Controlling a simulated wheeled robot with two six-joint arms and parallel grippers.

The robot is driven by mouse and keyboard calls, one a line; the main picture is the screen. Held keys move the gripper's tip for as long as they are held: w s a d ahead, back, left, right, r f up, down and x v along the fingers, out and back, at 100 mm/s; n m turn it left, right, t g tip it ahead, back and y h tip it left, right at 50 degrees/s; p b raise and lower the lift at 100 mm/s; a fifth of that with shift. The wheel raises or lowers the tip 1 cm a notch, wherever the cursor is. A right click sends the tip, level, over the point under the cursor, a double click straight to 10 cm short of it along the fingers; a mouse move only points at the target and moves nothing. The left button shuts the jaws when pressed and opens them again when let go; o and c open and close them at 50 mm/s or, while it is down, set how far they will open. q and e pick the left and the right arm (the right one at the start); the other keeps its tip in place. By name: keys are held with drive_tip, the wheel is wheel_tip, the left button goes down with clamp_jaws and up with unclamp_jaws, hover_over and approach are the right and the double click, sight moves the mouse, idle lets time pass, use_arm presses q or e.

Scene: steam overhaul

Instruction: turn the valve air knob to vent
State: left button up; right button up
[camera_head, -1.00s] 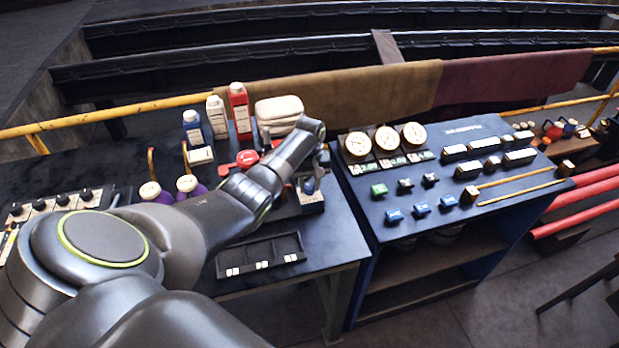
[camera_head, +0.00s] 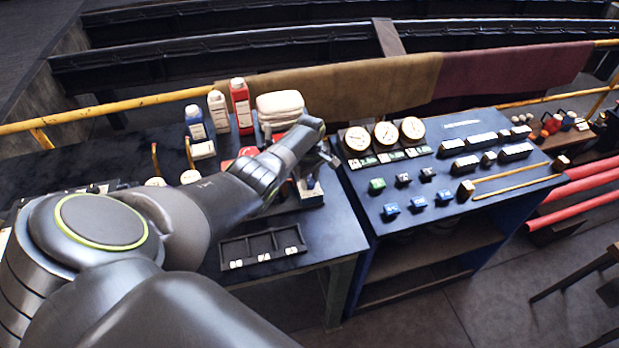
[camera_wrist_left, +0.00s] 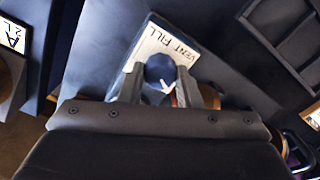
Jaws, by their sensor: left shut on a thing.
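The valve air knob (camera_wrist_left: 160,68) is dark blue with a white pointer mark, in the left wrist view. It sits on a pale plate (camera_wrist_left: 150,42) lettered VENT and FILL. My left gripper (camera_wrist_left: 160,82) has a finger on either side of the knob and is shut on it. The pointer mark shows near the fingers, but I cannot tell exactly which word it faces. In the head view the knob (camera_head: 309,183) is small at the bench's right end, with my left gripper (camera_head: 322,165) over it. My right gripper is not in view.
A black tray with compartments (camera_head: 262,262) lies in front of the knob. Bottles (camera_head: 240,105) and a folded cloth (camera_head: 280,105) stand behind. A blue panel with gauges (camera_head: 386,134) and switches is close on the right, across a narrow gap.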

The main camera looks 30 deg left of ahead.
sight(310, 181)
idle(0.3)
use_arm(q)
drive_tip(key=o, duration=1)
drive_tip(key=shift+c, duration=0.2)
drive_tip(key=shift+r, duration=0.1)
drive_tip(key=shift+w+r, duration=0.1)
drive_tip(key=shift+r, duration=0.5)
wheel_tip(310, 181, up, 16)
drive_tip(key=b, duration=0.2)
